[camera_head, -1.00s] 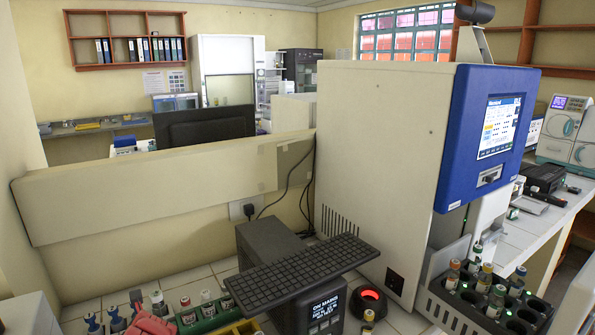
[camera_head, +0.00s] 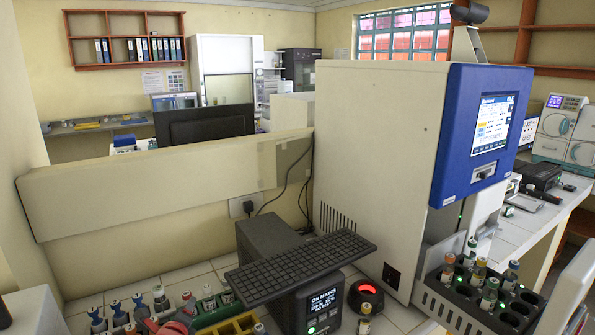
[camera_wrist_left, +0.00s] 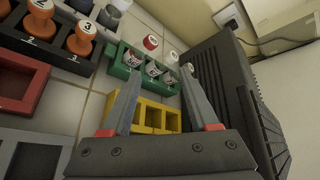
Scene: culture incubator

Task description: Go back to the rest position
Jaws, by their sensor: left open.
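My left gripper (camera_wrist_left: 161,72) shows in the left wrist view with its two grey fingers spread apart. Nothing is held between them. Beyond the fingertips is a green rack (camera_wrist_left: 119,71) with several capped vials. A yellow rack (camera_wrist_left: 155,117) lies behind and between the fingers. In the head view I cannot make out the left gripper clearly. My right gripper is not in view.
A black device (camera_head: 262,240) carrying a keyboard (camera_head: 300,266) stands near the front; it also shows beside the right finger in the left wrist view (camera_wrist_left: 228,100). A large white and blue machine (camera_head: 380,150) and a vial rack (camera_head: 450,306) stand to the right.

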